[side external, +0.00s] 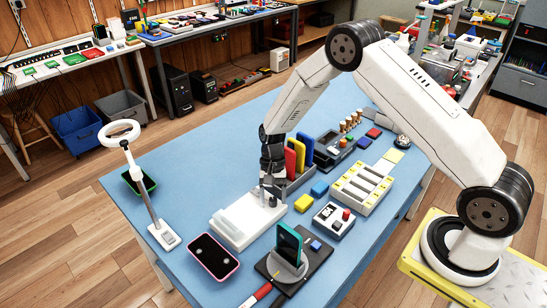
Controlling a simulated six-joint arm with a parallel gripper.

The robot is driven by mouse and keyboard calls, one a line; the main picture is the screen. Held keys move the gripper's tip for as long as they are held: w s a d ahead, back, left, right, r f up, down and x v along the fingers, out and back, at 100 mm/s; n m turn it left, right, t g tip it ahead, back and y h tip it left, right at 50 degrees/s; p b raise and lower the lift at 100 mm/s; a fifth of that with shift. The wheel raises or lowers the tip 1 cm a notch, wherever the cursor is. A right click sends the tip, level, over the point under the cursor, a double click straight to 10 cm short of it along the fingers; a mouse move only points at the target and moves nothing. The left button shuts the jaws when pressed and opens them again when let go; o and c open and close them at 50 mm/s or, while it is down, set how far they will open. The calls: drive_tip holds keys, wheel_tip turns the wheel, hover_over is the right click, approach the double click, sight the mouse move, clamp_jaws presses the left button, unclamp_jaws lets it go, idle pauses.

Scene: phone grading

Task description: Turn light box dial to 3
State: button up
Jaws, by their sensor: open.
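The white light box (232,232) is a low slab with a raised pale panel, near the middle of the blue table. My gripper (268,197) points down over its back right corner and is open. The fingertips are close to a small upright part there, probably the dial. The fingers cover most of it, so its setting and whether they touch it cannot be told.
Red, yellow and blue upright pieces (299,152) stand just behind my gripper. A phone on a stand (288,245) is in front, a pink-edged phone (213,257) lies front left, and a ring lamp (120,132) stands left.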

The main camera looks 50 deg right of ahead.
drive_tip(key=v, duration=0.7)
drive_tip(key=shift+r, duration=0.35)
drive_tip(key=shift+w+d, duration=0.1)
drive_tip(key=s+r+n+t+h, duration=0.1)
drive_tip(key=s+r+n+t, duration=0.2)
drive_tip(key=s, duration=0.5)
drive_tip(key=s+r+n+t+h, duration=0.2)
drive_tip(key=s+r+n, duration=0.4)
drive_tip(key=s, duration=0.3)
drive_tip(key=shift+s+a+r+t, duration=0.25)
drive_tip(key=shift+a+r+t, duration=0.05)
drive_tip(key=shift+r+t, duration=0.1)
